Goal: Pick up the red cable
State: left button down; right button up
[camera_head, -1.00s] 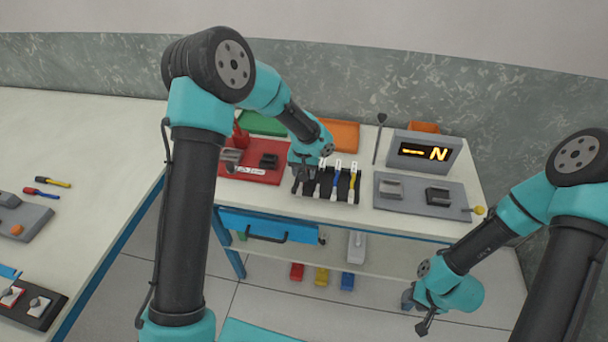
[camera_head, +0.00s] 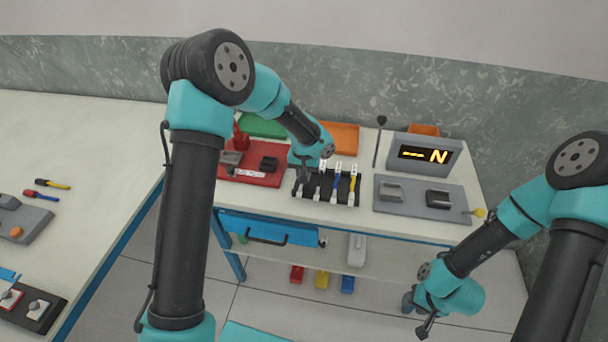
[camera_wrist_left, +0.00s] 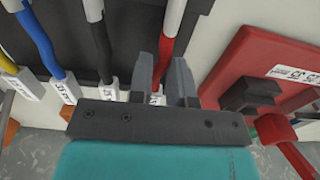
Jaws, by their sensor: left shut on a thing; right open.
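The red cable (camera_wrist_left: 173,28) runs up between the two fingers of my left gripper (camera_wrist_left: 163,66) in the left wrist view, against the black cable rack. My left gripper is shut on it, with the white labelled end just below the fingers. In the head view my left gripper (camera_head: 301,180) is at the left end of the cable rack (camera_head: 327,198), and it hides the red cable there. My right gripper (camera_head: 420,316) hangs low at the right, open and away from the table.
Beside the red cable are a white-ended cable, a blue cable (camera_wrist_left: 38,38) and a yellow cable (camera_wrist_left: 8,64). A red tray (camera_head: 268,179) lies left of the rack. A grey plate (camera_head: 415,203) lies right. A display (camera_head: 425,155) stands behind.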

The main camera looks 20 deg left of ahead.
pick_arm(q)
notch_tip(320, 180, up, 3)
jog(key=shift+s+r, duration=0.1)
jog(key=shift+r, duration=0.1)
jog(key=s+d, duration=0.2)
jog(key=s, duration=0.5)
jog(key=s+d+r, duration=0.1)
jog(key=s+d, duration=0.1)
jog(key=s, duration=0.6)
jog(key=shift+d+r, duration=0.15)
jog(key=shift+d, duration=0.15)
dwell(1.1)
